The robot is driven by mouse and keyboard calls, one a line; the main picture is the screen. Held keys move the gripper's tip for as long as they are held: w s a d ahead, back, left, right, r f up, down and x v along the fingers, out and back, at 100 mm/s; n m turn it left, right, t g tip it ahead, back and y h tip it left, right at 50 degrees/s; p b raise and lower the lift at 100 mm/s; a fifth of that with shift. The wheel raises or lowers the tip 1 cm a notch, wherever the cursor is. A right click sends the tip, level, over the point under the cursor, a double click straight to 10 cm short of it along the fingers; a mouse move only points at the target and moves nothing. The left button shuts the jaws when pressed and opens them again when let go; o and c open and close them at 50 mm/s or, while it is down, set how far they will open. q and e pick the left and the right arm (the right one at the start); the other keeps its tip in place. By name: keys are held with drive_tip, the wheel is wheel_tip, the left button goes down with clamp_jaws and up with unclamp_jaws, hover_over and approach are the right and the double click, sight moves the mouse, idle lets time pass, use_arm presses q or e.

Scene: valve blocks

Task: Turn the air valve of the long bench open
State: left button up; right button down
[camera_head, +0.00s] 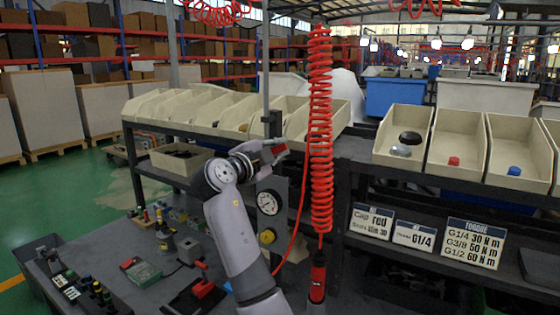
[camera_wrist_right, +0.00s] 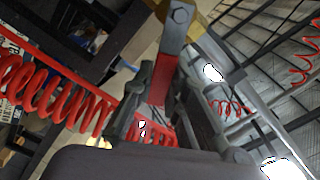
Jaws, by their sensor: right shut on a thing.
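In the right wrist view the lever (camera_wrist_right: 172,48) runs from a bolt on a brass-coloured body (camera_wrist_right: 205,20) down between the fingers. My right gripper (camera_head: 271,152) is shut on the lever; its two grey fingers (camera_wrist_right: 162,95) sit either side of it. The gripper and arm hide much of the valve in the head view, so the lever's exact angle is hard to tell there. My left gripper is in neither view.
A coiled red air hose (camera_head: 320,130) hangs just right of the gripper, with a red tool (camera_head: 317,279) below. A pressure gauge (camera_head: 268,203) and yellow knob (camera_head: 267,237) sit under the gripper. Beige bins (camera_head: 403,137) line the bench; fittings crowd the lower left surface.

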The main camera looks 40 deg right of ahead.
drive_tip(key=shift+w+r+n, duration=0.1)
drive_tip(key=shift+w+n, duration=0.05)
drive_tip(key=shift+n, duration=0.45)
drive_tip(key=c, duration=1.6)
unclamp_jaws()
drive_tip(key=shift+a+r, duration=0.1)
drive_tip(key=shift+r, duration=0.05)
drive_tip(key=shift+o, duration=0.2)
drive_tip(key=v, duration=1.2)
